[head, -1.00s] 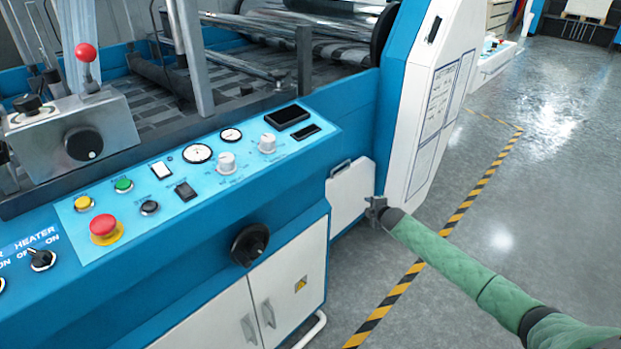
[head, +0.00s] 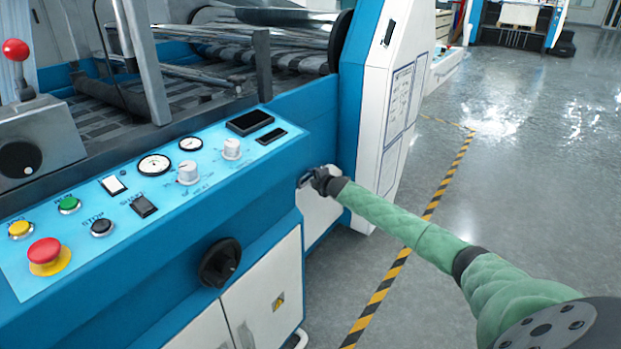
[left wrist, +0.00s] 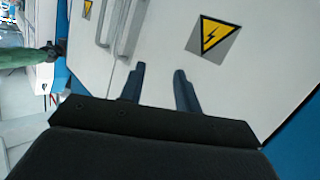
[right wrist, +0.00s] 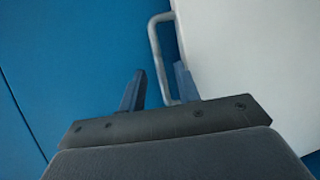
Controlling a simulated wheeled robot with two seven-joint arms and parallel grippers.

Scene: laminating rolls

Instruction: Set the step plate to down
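The step plate (head: 318,214) is a white panel standing upright against the blue machine side. It also shows in the right wrist view (right wrist: 250,60). Its grey bar handle (right wrist: 155,45) is at the plate's upper edge. My right gripper (head: 311,180) is at this handle. In the right wrist view, its fingers (right wrist: 158,82) are apart, with the handle reaching between them and close to the right finger. Contact is unclear. In the left wrist view, my left gripper (left wrist: 158,78) is open and empty before the white cabinet doors (left wrist: 155,45).
The control panel (head: 125,205) has a red emergency button (head: 45,252), knobs and gauges. A black rotary handle (head: 219,262) sticks out of the machine front. The floor (head: 500,200) right of the machine is clear, crossed by a yellow-black line (head: 385,283).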

